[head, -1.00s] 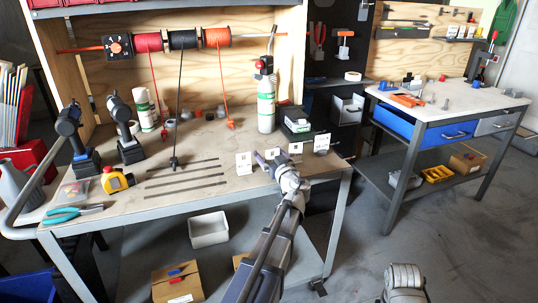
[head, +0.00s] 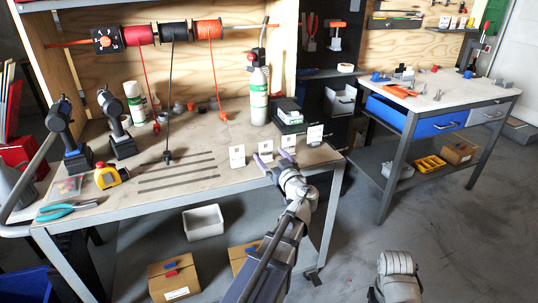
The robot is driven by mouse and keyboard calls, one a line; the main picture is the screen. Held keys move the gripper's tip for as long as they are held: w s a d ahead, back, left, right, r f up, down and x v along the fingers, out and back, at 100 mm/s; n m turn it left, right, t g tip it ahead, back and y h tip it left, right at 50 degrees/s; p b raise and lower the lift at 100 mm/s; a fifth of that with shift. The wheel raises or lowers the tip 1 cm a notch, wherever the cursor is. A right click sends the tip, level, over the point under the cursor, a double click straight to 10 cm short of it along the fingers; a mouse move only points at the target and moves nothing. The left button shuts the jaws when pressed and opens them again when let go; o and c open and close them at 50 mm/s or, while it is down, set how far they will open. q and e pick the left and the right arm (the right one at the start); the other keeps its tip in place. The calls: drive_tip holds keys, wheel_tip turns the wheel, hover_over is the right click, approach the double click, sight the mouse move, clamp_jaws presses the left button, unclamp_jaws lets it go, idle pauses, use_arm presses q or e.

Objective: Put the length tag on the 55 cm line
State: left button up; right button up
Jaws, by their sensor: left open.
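Several small white tags stand in a row along the right front of the workbench: a left one (head: 237,156), a second (head: 266,147), a third (head: 288,142) and a right one (head: 314,134). Their print is too small to read, so I cannot tell which is the length tag. Several dark parallel lines (head: 178,178) run across the bench top left of the tags; no 55 cm marking is legible. My left gripper (head: 273,161) is open, its two fingers apart in front of the second and third tags. It holds nothing that I can see.
Cords from the red (head: 138,35), black (head: 173,33) and second red spool (head: 207,29) hang to the bench (head: 215,182). A green-white cylinder (head: 258,95) and a black box are behind the tags.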

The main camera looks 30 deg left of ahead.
sight(264, 143)
use_arm(q)
drive_tip(key=shift+s+a+r, duration=0.2)
drive_tip(key=shift+s+r, duration=0.05)
drive_tip(key=shift+r, duration=0.2)
drive_tip(key=shift+x, duration=1.4)
drive_tip(key=w+a, duration=0.2)
drive_tip(key=w, duration=0.1)
drive_tip(key=shift+w+a, duration=0.2)
drive_tip(key=shift+a, duration=0.15)
drive_tip(key=shift+w+a, duration=0.25)
drive_tip(key=shift+a, duration=0.2)
drive_tip(key=c, duration=1.5)
drive_tip(key=shift+p, duration=0.3)
drive_tip(key=shift+c, duration=0.2)
drive_tip(key=shift+r, duration=0.1)
